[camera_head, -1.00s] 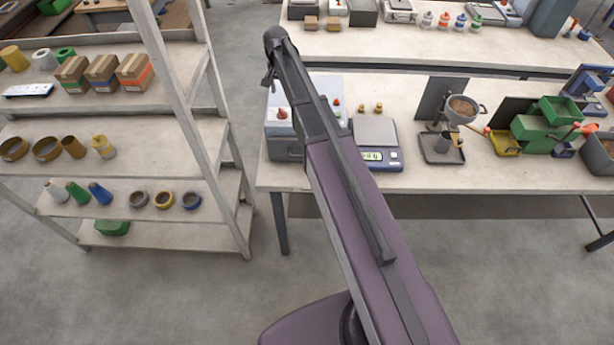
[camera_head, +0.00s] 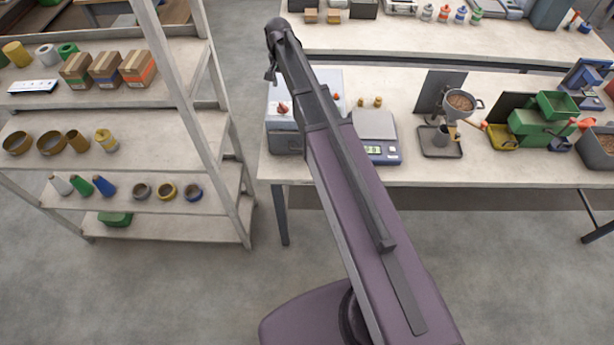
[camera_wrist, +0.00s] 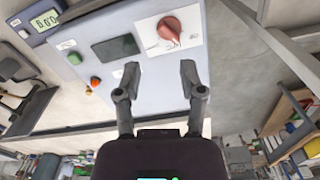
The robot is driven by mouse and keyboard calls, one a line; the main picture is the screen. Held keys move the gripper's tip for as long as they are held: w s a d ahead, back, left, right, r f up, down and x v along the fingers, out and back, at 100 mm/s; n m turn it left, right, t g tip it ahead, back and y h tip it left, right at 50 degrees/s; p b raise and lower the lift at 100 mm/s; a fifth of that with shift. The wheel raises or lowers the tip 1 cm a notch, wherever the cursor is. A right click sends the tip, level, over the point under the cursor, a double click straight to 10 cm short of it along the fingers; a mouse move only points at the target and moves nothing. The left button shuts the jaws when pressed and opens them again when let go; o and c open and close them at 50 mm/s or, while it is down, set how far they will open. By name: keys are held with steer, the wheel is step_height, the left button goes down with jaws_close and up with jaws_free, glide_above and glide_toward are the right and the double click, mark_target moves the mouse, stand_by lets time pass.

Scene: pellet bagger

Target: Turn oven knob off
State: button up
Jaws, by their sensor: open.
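The oven is a grey box (camera_head: 285,140) at the left end of the near bench, partly hidden by my arm. Its red knob (camera_head: 283,108) shows just left of the arm. In the wrist view, the oven's pale panel (camera_wrist: 85,20) fills the upper middle. The red knob (camera_wrist: 170,29) sits there on a white label plate with dark marks, its grip bar slanted. My gripper (camera_wrist: 159,74) is open and empty, with its two fingers spread below the knob in the picture. A clear gap shows between fingertips and knob in the picture; nothing touches it.
The panel also has a dark display (camera_wrist: 115,48), an orange button (camera_wrist: 95,81) and a green button (camera_wrist: 75,58). A scale (camera_head: 382,152) stands right of the oven. A funnel stand (camera_head: 440,140) is further right. Loaded shelves (camera_head: 215,150) stand left, across a floor gap.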

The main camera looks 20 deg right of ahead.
steer(key=s+f+n+b, duration=0.3)
steer(key=s+f+b, duration=0.4)
steer(key=s, duration=0.6)
steer(key=s+f+n+b, duration=0.3)
steer(key=s+f+b, duration=0.5)
steer(key=s, duration=0.6)
steer(key=shift+s+f+b, duration=0.15)
steer(key=shift+f+b, duration=0.15)
steer(key=shift+f, duration=0.2)
steer(key=shift+d, duration=0.1)
step_height(320, 180, up, 18)
steer(key=f+n+p, duration=0.1)
steer(key=n+p, duration=0.2)
steer(key=p, duration=1.5)
glide_above(283, 105)
steer(key=shift+r+b, duration=0.2)
steer(key=shift+b, duration=0.1)
steer(key=shift+f, duration=0.15)
step_height(283, 105, down, 14)
steer(key=b, duration=1.3)
steer(key=shift+r+b, duration=0.25)
steer(key=shift+b, duration=0.15)
jaws_close()
